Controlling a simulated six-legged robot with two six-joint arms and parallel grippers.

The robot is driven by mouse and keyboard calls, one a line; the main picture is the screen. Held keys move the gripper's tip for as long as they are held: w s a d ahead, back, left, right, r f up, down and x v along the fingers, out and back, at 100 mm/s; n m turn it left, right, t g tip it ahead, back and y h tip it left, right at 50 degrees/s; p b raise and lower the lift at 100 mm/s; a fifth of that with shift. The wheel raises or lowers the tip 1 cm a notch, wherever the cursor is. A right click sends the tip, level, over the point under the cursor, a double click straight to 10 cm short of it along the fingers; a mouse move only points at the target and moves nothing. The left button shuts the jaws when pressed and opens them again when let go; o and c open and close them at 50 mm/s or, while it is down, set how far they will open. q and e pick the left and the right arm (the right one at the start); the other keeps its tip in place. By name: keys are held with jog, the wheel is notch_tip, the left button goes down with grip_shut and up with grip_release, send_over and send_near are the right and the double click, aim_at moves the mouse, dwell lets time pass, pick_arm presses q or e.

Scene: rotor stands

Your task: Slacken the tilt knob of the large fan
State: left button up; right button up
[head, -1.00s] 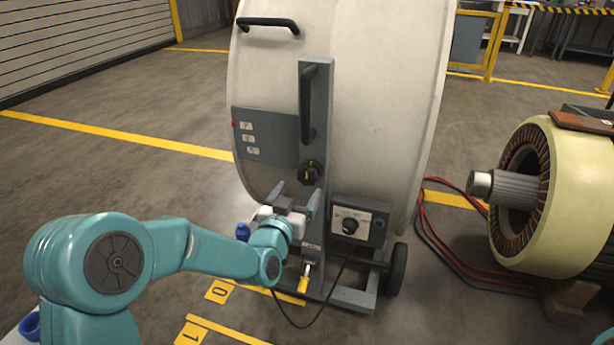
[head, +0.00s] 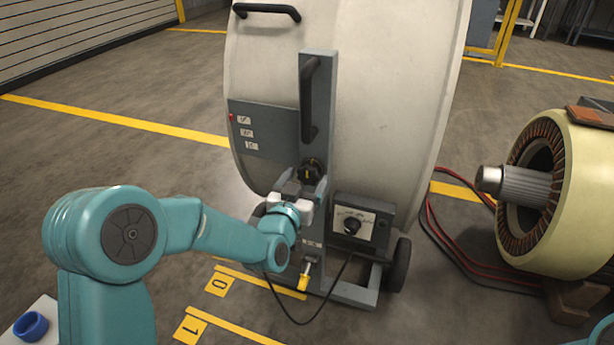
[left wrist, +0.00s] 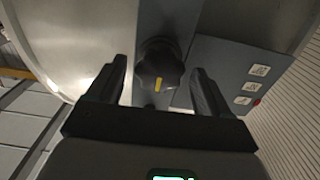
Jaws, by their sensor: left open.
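The large fan (head: 390,90) is a big pale drum on a grey wheeled frame. Its black tilt knob (head: 312,170) sits on the grey upright, below the black vertical handle, and carries a yellow mark. In the left wrist view the knob (left wrist: 159,66) lies ahead and between the fingers, with its yellow mark near the middle. My left gripper (head: 307,183) is open, with its fingers to either side of the knob's lower part; I cannot tell whether they touch it. It also shows in the left wrist view (left wrist: 162,88). My right gripper is not in view.
A control box (head: 353,226) with a dial sits right of the upright. A yellow-tipped lever (head: 303,282) is low on the frame. A copper-wound stator (head: 570,190) with a shaft stands at right, near red cables (head: 440,240).

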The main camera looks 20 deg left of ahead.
pick_arm(q)
jog(key=shift+w, duration=0.1)
jog(key=c, duration=1.1)
jog(key=shift+o, duration=0.2)
